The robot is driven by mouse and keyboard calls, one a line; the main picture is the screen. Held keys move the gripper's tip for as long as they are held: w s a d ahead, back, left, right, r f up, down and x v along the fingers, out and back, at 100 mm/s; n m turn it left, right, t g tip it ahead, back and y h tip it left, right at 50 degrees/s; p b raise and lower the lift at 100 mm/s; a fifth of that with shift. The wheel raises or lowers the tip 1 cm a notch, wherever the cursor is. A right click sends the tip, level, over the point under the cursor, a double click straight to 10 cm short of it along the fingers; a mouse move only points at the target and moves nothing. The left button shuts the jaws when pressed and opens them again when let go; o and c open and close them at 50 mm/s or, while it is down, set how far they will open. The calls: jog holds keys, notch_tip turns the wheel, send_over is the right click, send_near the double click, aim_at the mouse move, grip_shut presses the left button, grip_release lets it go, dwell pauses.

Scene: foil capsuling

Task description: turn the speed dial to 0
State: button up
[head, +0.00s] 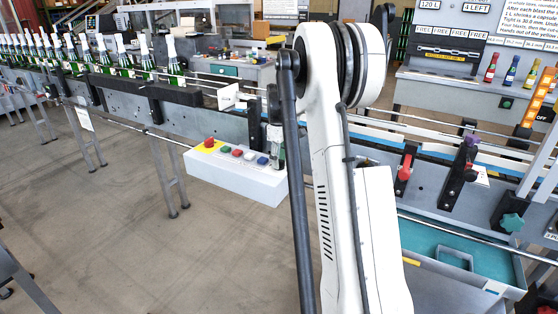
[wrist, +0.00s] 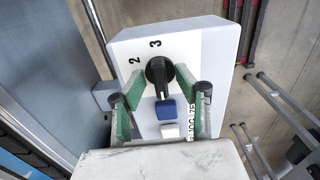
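The speed dial (wrist: 158,72) is a black round knob with a grip bar, on the white control box (wrist: 205,42). The printed numbers 2 and 3 show beside it in the wrist view; other marks are hidden, and its exact setting is unclear. My gripper (wrist: 157,78) has its green-padded fingers apart, one on each side of the dial. A gap shows at the left fingertip; the right fingertip is very close, and I cannot tell whether it touches. In the head view the control box (head: 238,180) hangs at the conveyor's front, with the dial not clearly visible.
A blue button (wrist: 166,109) and a white button (wrist: 170,131) lie between my fingers below the dial. A red emergency button (head: 209,142) sits at the box's left end. The conveyor (head: 205,118) runs behind. Open floor (head: 120,235) lies in front.

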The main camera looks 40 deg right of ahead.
notch_tip(320, 180, up, 12)
dwell(0.6)
jog(key=shift+a, duration=0.1)
dwell(0.4)
jog(key=s+a+r+m+t, duration=0.15)
jog(key=s+a, duration=0.25)
jog(key=a, duration=0.4)
jog(key=s+a+r+t+h, duration=0.1)
jog(key=s+a+r, duration=0.2)
jog(key=a, duration=0.6)
jog(key=s+a+r+m+t, duration=0.1)
jog(key=s+a+r, duration=0.25)
jog(key=a, duration=0.45)
jog(key=s+a+f+t, duration=0.2)
jog(key=s+a+f, duration=0.2)
jog(key=s+a, duration=0.3)
jog(key=s+a+f+m+t+y, duration=0.1)
jog(key=s+a+f, duration=0.4)
jog(key=s+a, duration=0.3)
jog(key=s, duration=0.3)
jog(key=shift+s+a+f+t, duration=0.15)
jog(key=shift+a+t, duration=0.05)
jog(key=shift+t, duration=0.15)
jog(key=shift+m, duration=0.25)
